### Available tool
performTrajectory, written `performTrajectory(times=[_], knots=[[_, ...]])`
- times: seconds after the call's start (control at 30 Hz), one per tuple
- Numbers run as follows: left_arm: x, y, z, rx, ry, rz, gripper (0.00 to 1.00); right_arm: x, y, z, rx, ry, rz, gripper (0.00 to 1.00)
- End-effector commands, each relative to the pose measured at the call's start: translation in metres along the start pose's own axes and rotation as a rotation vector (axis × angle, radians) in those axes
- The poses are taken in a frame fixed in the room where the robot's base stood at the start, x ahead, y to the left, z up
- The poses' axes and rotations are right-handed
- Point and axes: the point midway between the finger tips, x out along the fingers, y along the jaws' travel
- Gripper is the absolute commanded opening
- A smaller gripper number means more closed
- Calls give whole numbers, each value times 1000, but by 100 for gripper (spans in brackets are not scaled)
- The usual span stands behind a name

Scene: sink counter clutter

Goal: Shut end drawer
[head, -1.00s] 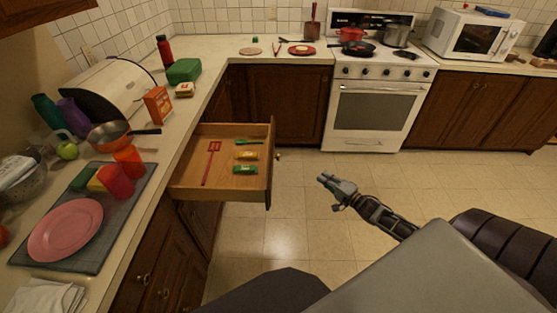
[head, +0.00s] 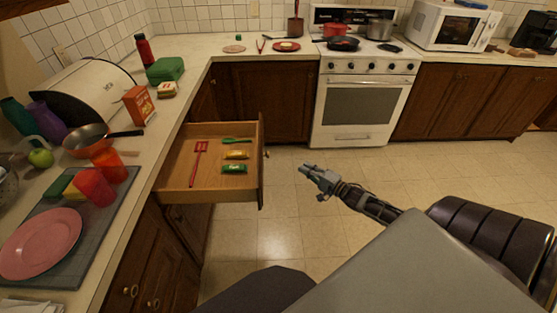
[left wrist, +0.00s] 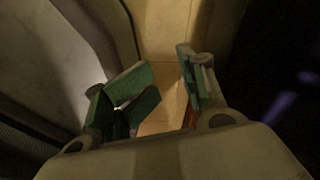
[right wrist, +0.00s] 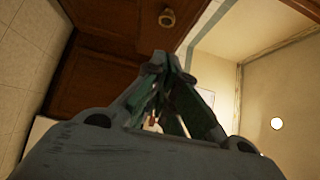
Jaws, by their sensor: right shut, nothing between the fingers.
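The wooden end drawer (head: 175,184) stands pulled out from the left counter. Its dark front panel (head: 261,165) faces right, with a small knob on it. My left gripper (left wrist: 165,85) is open and empty, seen only in the left wrist view.
The left counter carries a pink plate (head: 42,243), red cups, a pan (head: 86,140) and an orange box (head: 139,106) near its edge. A white stove (head: 365,105) stands at the back. The tiled floor (head: 290,225) right of the drawer is clear.

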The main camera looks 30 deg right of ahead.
Motion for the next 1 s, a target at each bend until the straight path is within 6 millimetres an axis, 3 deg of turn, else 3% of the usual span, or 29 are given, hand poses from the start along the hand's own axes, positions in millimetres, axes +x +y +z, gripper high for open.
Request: performTrajectory(times=[0.1, 0.2, 0.33, 0.63, 1.0], knots=[[-1, -30, -5, 5, 6, -32, 40, 0, -1, 0, 0, 0, 0, 0], [-1, -41, -9, 9, 10, -42, 40, 0, -1, 0, 0, 0, 0, 0], [-1, -37, -10, 10, 12, -38, 40, 0, -1, 0, 0, 0, 0, 0], [0, -7, -4, 4, 5, -7, 40, 9, -1, 0, 1, 0, -2, 0], [1, -14, -5, 6, 3, -15, 40, 33, -1, 0, 0, 0, -2, 0]])
